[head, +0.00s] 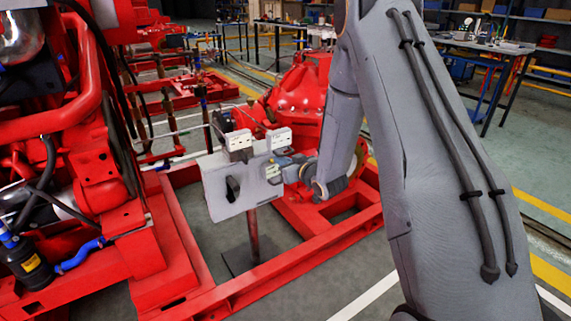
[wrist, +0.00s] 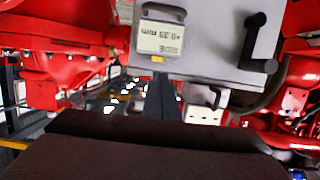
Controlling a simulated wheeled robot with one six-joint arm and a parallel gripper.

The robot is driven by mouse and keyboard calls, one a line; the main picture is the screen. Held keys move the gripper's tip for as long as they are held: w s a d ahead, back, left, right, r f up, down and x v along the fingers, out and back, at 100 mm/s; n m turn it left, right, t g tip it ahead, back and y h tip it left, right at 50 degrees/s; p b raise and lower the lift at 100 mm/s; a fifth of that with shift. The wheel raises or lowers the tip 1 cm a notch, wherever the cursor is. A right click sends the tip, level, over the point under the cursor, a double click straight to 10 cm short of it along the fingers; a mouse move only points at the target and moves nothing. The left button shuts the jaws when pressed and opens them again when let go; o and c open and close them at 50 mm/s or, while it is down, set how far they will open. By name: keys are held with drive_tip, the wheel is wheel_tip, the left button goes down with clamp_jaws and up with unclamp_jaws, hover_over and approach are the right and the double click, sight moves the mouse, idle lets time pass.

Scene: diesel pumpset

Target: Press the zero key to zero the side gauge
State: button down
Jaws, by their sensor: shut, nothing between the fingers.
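A pale gauge (wrist: 162,35) with a small display is fixed to a light grey plate (wrist: 222,30). It appears upside down in the wrist view, and its digits are too small to read surely. A yellow key (wrist: 158,59) sits on its face beside the display. My gripper (wrist: 161,82) is shut and empty, its dark fingertips just below the yellow key in that picture. I cannot tell whether they touch the gauge. In the head view my gripper (head: 290,164) is at the right side of the plate (head: 222,192), by the gauge (head: 272,172), partly covering it.
Two white gauge boxes (head: 239,140) (head: 279,138) stand on the plate's top edge. A black handle (wrist: 258,45) sticks out from the plate. The plate stands on a post (head: 253,235) inside the red base frame (head: 290,262). The red engine (head: 60,130) is at left.

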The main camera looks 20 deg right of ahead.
sight(269, 155)
drive_tip(key=shift+x, duration=2.35)
